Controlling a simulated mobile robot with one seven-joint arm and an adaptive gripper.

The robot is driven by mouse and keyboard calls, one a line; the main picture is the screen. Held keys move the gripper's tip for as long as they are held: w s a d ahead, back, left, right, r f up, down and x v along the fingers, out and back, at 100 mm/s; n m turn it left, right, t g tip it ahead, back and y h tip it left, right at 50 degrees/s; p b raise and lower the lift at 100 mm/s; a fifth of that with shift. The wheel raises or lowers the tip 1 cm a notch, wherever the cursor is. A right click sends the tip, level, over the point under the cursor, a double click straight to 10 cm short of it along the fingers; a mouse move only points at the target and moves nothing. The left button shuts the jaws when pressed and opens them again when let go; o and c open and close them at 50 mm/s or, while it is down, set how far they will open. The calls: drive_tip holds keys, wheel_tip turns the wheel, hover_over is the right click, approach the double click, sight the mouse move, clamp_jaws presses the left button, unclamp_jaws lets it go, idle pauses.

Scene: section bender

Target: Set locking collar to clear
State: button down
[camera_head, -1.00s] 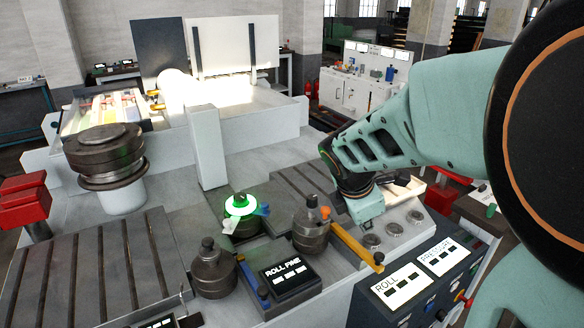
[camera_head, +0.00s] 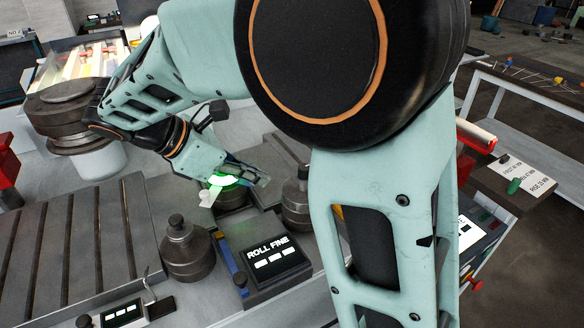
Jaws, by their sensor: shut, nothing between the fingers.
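A round dark fixture with a glowing green ring (camera_head: 222,181) stands on the machine bed in the middle. It may be the locking collar, but I see no label that says so. A small pale tab sticks out at its lower left. My gripper (camera_head: 262,181) reaches in from the upper left, its fingers pointing right. It is shut and empty, passing over or just behind the green ring. I cannot tell whether it touches. My gripper hides part of the fixture.
Dark rollers stand at left (camera_head: 186,250) and right (camera_head: 297,202) of the ROLL FINE display (camera_head: 270,258). A large roller (camera_head: 70,112) is at the upper left, with a slotted plate (camera_head: 75,245) in front.

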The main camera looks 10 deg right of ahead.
drive_tip(key=shift+a+r, duration=0.1)
drive_tip(key=shift+a, duration=0.1)
approach(303, 184)
drive_tip(key=shift+s+d+f, duration=0.9)
drive_tip(key=shift+s+d, duration=0.85)
drive_tip(key=shift+d, duration=0.95)
drive_tip(key=shift+p, duration=0.45)
drive_tip(key=shift+w+d, duration=0.1)
drive_tip(key=shift+d, duration=0.05)
drive_tip(key=shift+s+n, duration=0.2)
drive_tip(key=shift+n, duration=0.1)
